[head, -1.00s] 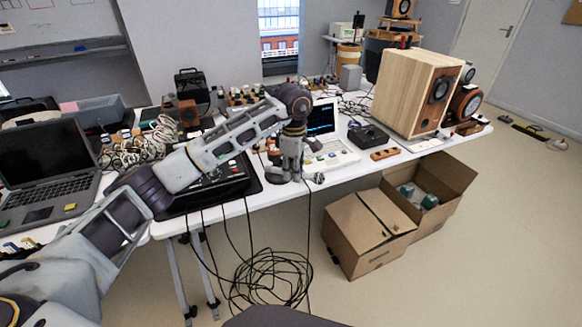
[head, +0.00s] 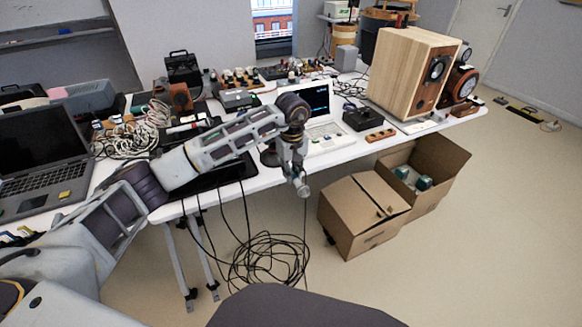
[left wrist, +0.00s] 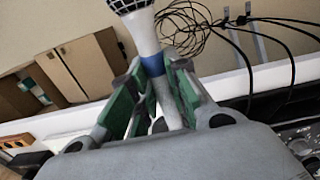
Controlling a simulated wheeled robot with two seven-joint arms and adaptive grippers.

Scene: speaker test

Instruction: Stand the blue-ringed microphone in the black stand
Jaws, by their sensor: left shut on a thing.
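My left gripper (head: 298,176) is shut on the microphone (head: 303,189), just past the table's front edge. In the left wrist view the gripper's green-padded fingers (left wrist: 155,92) close around the microphone (left wrist: 146,38) near its blue ring. Its pale body and mesh head extend beyond the fingers, and the head is cut off at the top of that view. In the head view the mesh end points down and toward me. A dark round thing (head: 268,156) shows partly behind the gripper; I cannot tell whether it is the black stand. My right gripper is not in view.
The white table (head: 345,152) holds a black mixer (head: 218,178), a white laptop (head: 325,134), a black box (head: 362,119) and a wooden speaker (head: 405,80).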

